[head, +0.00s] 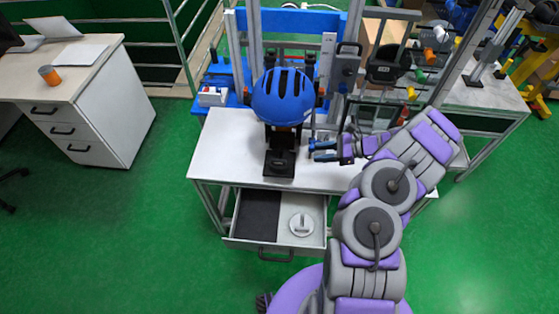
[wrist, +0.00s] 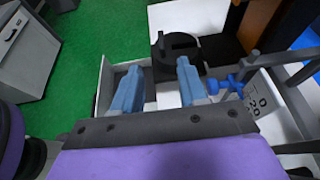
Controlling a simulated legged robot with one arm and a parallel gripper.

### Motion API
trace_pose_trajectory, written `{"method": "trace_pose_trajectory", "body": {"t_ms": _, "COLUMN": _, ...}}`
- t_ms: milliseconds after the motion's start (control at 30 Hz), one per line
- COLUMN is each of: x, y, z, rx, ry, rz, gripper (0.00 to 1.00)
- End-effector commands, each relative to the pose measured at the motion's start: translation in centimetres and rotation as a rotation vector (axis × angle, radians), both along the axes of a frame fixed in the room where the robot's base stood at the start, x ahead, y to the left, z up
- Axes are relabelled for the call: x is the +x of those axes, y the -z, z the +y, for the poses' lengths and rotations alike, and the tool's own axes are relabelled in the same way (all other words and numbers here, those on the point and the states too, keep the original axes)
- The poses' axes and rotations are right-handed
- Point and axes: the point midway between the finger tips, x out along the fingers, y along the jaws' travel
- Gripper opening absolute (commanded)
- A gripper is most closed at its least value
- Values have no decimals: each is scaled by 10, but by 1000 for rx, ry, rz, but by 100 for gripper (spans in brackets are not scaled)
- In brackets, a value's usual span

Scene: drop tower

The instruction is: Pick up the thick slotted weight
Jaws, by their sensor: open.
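A pale grey disc (head: 301,224) with a raised bar lies in the open drawer. Which one is thicker is not clear. My gripper (head: 318,150) is over the bench, right of the black block. Its blue fingers (wrist: 158,70) are apart, with nothing between them.
A blue helmet (head: 283,97) sits above the black block. The drawer (head: 238,243) is pulled out below the bench top (head: 225,150), with a dark mat (head: 257,215) inside. Metal posts and clamps (head: 345,65) stand close behind my gripper. The bench's left part is clear.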

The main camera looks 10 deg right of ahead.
Motion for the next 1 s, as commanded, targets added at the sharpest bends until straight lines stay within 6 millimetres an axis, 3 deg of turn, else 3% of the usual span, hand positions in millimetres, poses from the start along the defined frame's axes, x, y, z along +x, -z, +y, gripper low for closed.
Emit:
{"method": "trace_pose_trajectory", "body": {"t_ms": 167, "x": 0, "y": 15, "z": -4, "rx": 6, "ry": 33, "rz": 22, "gripper": 43}}
{"method": "trace_pose_trajectory", "body": {"t_ms": 700, "x": 34, "y": 53, "z": 81, "rx": 5, "ry": 30, "rz": 21, "gripper": 43}}
{"method": "trace_pose_trajectory", "body": {"t_ms": 1000, "x": 41, "y": 59, "z": 97, "rx": 4, "ry": 33, "rz": 20, "gripper": 43}}
